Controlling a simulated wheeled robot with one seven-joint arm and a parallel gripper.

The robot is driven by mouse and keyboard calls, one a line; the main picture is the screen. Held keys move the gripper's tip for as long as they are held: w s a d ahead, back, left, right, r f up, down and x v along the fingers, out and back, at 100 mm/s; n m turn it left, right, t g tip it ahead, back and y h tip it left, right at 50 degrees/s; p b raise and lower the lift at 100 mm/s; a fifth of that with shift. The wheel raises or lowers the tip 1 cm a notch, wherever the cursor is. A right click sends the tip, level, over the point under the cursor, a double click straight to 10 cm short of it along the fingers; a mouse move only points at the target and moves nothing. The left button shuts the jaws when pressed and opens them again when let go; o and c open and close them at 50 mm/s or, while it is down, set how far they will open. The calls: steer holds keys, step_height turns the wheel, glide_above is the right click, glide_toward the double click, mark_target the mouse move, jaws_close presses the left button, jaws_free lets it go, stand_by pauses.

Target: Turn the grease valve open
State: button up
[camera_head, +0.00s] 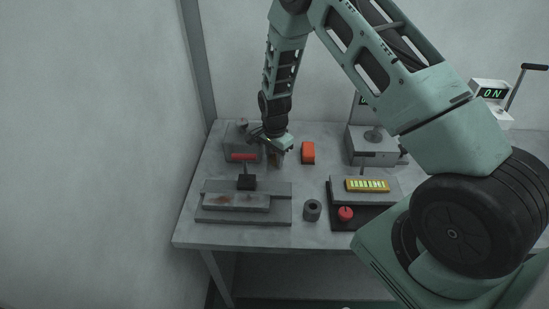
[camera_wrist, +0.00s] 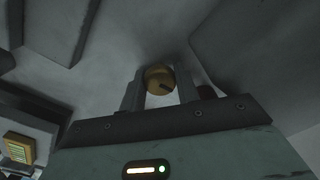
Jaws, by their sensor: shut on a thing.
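In the wrist view, a round brass-yellow knob (camera_wrist: 155,78) with a dark mark on its face sits between my two fingers; I take it to be the grease valve. My gripper (camera_wrist: 160,88) is shut on it, one finger at each side. In the head view, my gripper (camera_head: 275,156) points down at the back left of the table, just right of a grey box with a red strip (camera_head: 243,156). The knob cannot be made out in the head view, where the gripper covers that spot.

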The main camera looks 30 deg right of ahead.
mark_target(274, 157)
steer(key=n+b, duration=0.1)
steer(key=n, duration=0.3)
steer(key=n+b, duration=0.1)
steer(key=n, duration=0.3)
steer(key=shift+n, duration=0.3)
steer(key=n+b, duration=0.1)
steer(key=n, duration=0.3)
steer(key=shift+n, duration=2.1)
steer(key=o, duration=1)
steer(key=shift+c, duration=0.2)
steer(key=shift+r, duration=0.15)
step_height(274, 157, up, 17)
steer(key=b, duration=0.2)
steer(key=shift+r, duration=0.1)
